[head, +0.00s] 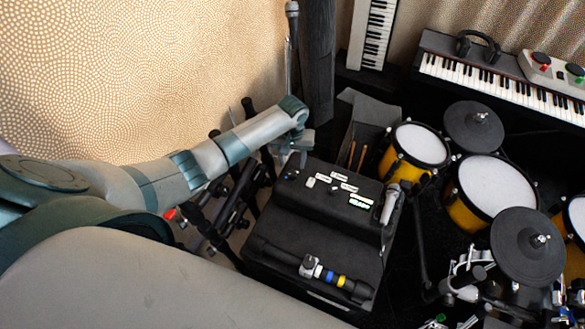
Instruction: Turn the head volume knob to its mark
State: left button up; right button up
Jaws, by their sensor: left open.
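A black amp head (345,215) stands on a black cabinet in the middle of the view. Its top carries several small white labels (338,177) and small dark knobs. The lettering and marks are too small to read, so I cannot tell which knob is the volume knob or where it points. My left gripper (292,162) is open above the far left end of the amp head, close to a dark knob there (292,173). I cannot tell whether it touches it. My right gripper is not in view.
A dark tube with blue and yellow bands (343,282) lies on the nearer step. A yellow drum kit (487,182) stands right, and a keyboard (500,83) behind. Dark stands (215,215) crowd the left.

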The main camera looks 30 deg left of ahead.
aim_at(292, 172)
pick_arm(q)
jog(key=shift+f, duration=2.6)
jog(key=c, duration=1)
